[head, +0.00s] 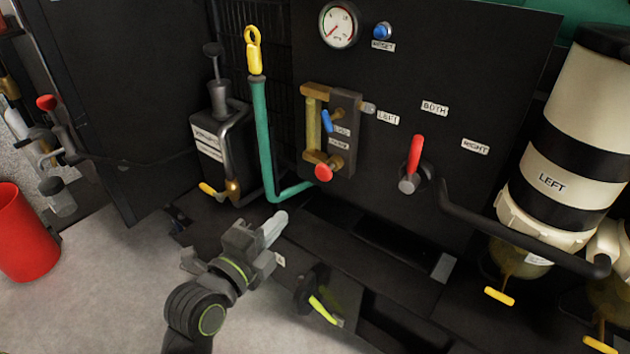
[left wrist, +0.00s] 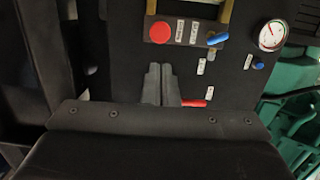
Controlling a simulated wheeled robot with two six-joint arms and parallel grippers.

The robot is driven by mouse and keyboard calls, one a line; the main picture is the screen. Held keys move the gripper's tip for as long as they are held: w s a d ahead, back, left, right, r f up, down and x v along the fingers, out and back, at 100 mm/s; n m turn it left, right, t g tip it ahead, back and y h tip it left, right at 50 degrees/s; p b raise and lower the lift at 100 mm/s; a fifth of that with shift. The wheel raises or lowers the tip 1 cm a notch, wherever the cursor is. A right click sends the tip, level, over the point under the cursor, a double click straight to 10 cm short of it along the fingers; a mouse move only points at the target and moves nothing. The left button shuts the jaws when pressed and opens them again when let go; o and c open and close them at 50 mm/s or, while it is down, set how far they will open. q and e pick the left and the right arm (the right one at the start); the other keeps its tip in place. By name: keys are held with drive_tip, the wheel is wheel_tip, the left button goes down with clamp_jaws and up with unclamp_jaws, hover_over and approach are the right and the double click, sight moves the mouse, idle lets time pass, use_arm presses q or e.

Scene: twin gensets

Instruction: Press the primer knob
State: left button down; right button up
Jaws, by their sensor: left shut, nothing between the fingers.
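A round red knob (head: 323,172) sits at the lower end of a brass fitting (head: 309,115) on the dark panel; the small labels beside it are too blurred to read surely. The knob also shows face-on in the left wrist view (left wrist: 159,32), at the top. My left gripper (head: 281,217) is shut and empty, below and left of the knob in the head view, pointing up toward the panel. Its fingers (left wrist: 160,72) are apart from the knob, with a clear gap in the wrist view. My right gripper is not in view.
A red lever (head: 416,155) and a blue lever (head: 326,122) stand out from the panel (head: 480,60). A green pipe (head: 264,140) runs left of the knob. A black plunger pump (head: 219,100) stands farther left. A black hose (head: 520,245) crosses at right.

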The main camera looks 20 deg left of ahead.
use_arm(q)
approach(323, 174)
drive_tip(key=x, duration=0.5)
drive_tip(key=shift+w+f, duration=0.2)
drive_tip(key=shift+w, duration=0.05)
drive_tip(key=shift+w+d, duration=0.1)
drive_tip(key=shift+w, duration=0.6)
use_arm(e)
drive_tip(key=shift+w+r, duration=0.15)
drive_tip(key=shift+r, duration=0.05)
use_arm(q)
drive_tip(key=shift+w+d, duration=0.1)
drive_tip(key=shift+w, duration=0.1)
drive_tip(key=shift+x, duration=0.9)
drive_tip(key=shift+d+r, duration=0.1)
drive_tip(key=shift+r, duration=0.05)
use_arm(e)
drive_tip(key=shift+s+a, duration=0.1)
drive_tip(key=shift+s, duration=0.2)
